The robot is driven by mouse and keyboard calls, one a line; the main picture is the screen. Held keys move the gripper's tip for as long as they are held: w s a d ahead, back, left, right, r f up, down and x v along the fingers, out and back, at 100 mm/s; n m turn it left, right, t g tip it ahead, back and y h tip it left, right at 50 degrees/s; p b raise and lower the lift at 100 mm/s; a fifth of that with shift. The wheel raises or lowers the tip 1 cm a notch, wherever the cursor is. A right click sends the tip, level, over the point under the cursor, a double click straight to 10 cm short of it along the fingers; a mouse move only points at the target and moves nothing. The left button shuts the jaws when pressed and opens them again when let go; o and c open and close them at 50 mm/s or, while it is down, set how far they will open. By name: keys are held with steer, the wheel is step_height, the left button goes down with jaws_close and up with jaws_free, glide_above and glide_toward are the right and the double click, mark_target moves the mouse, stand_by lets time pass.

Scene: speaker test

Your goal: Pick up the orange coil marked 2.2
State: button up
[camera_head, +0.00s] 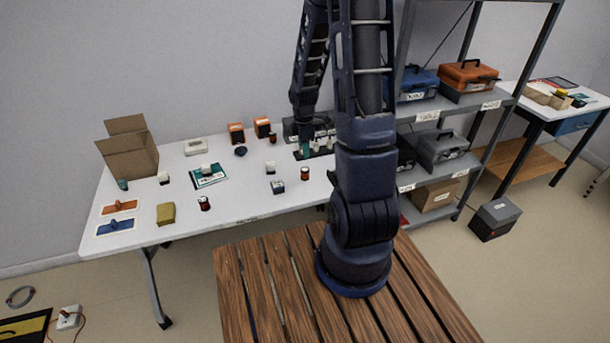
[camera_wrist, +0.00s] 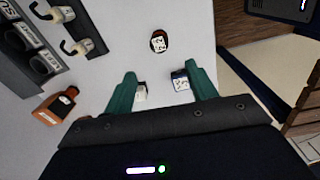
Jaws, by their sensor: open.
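My gripper (camera_wrist: 161,82) shows two teal fingers spread apart in the wrist view, with no object held. In the head view it (camera_head: 304,152) points down over the back right of the white table. Small round orange-brown parts with dark tops and white labels stand at the front (camera_head: 204,203), at the right (camera_head: 304,173) and at the back (camera_head: 272,138). One round labelled part (camera_wrist: 159,41) lies beyond the fingertips in the wrist view. An orange labelled object (camera_wrist: 55,105) is at the left there. I cannot read 2.2 on any label.
A dark rack with clamps (camera_wrist: 75,30) stands at upper left. Orange boxes (camera_head: 236,132), a cardboard box (camera_head: 128,155) and a yellow block (camera_head: 166,214) are on the table. Shelving is right.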

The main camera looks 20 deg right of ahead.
mark_target(305, 169)
step_height(305, 169, down, 4)
steer(key=shift+w+r+n, duration=0.1)
steer(key=shift+w+n, duration=0.05)
steer(key=shift+n, duration=0.55)
step_height(305, 169, down, 4)
steer(key=shift+f, duration=0.25)
steer(key=shift+d+f, duration=0.15)
steer(key=shift+f, duration=1.35)
steer(key=shift+d+f, duration=0.1)
steer(key=shift+f, duration=1.4)
steer(key=c, duration=1.1)
